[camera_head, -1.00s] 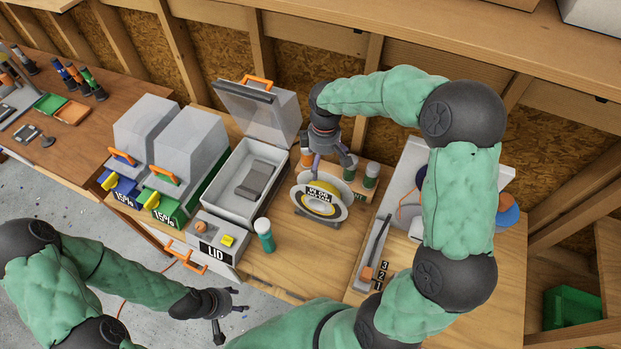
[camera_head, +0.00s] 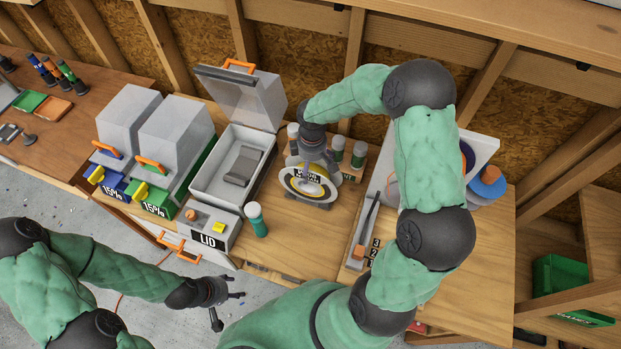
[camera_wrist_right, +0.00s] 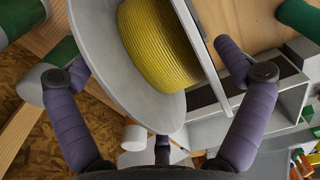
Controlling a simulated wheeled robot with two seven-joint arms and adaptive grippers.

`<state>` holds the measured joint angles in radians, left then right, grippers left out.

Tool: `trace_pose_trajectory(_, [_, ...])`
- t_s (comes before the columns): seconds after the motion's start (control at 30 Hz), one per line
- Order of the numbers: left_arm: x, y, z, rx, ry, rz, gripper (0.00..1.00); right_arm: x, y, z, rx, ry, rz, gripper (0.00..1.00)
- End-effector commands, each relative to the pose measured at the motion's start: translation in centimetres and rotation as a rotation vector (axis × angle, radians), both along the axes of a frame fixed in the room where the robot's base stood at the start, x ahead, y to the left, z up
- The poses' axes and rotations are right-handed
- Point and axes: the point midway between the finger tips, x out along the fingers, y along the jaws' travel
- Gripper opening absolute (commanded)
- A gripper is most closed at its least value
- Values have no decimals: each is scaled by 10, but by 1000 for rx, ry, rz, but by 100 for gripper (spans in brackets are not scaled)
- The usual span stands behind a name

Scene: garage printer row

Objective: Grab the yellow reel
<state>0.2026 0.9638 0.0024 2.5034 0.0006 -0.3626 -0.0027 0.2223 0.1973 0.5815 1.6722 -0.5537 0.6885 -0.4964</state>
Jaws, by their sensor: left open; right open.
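The yellow reel (camera_head: 311,181) stands upright on a dark holder on the workbench, with pale flanges and a black-and-white label on its face. In the right wrist view its yellow winding (camera_wrist_right: 158,45) and grey flange fill the upper middle. My right gripper (camera_head: 312,165) is at the reel, reaching down over its top. In the wrist view the open fingers (camera_wrist_right: 165,85) stand on either side of the reel; I cannot tell whether they touch it. My left gripper (camera_head: 229,304) is open and empty, low in front of the bench.
An open grey box (camera_head: 205,188) with a raised clear lid stands left of the reel. A green bottle (camera_head: 256,219) stands in front. Several capped bottles (camera_head: 359,154) stand in a rack behind. A long grey tray (camera_head: 366,232) lies to the right.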

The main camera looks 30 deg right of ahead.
Motion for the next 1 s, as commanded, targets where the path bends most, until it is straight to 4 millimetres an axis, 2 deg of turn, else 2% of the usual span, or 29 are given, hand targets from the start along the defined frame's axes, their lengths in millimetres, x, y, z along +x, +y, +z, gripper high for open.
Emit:
trace_pose_trajectory(0.23, [0, 0, 0, 0, 0, 0, 54, 0, 0, -1, -1, -1, 0, 100])
trace_pose_trajectory(0.5, [0, 0, 0, 0, 0, 0, 54, 0, 0, -1, -1, -1, 1, 26])
trace_pose_trajectory(0.77, [0, 0, 0, 0, 0, 0, 54, 1, 0, 2, -2, -3, 0, 26])
trace_pose_trajectory(0.87, [0, 0, 1, 0, 0, 0, 54, 1, -1, 11, -2, -4, 0, 26])
trace_pose_trajectory(1.0, [0, 0, 3, 0, 0, 0, 54, 2, 0, 34, -2, -6, 1, 26])
